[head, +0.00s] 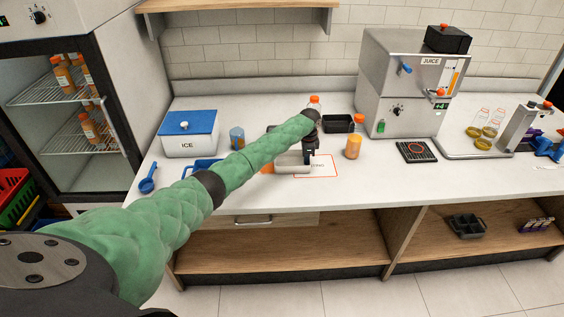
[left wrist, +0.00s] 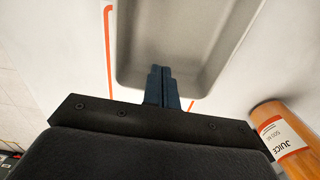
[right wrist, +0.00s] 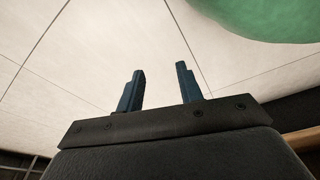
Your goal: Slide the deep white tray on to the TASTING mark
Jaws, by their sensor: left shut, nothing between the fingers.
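The deep white tray (head: 290,168) stands on the counter, partly hidden by my left arm. In the left wrist view the tray (left wrist: 128,62) shows its hollow and pale rim. The TASTING mark (head: 328,171) is a thin red-orange rectangle with lettering; the tray covers its left part. A line of the mark (left wrist: 108,60) runs beside the tray in the left wrist view. My left gripper (head: 308,160) is shut and empty. Its fingertips (left wrist: 160,70) overlap the tray's end wall; I cannot tell whether they touch. My right gripper (right wrist: 159,75) is open and empty, above the floor.
A dark tray (head: 338,123) is behind. The ICE box (head: 188,135) is at the left; a black pad (head: 416,151) and juice machine (head: 400,85) are right.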

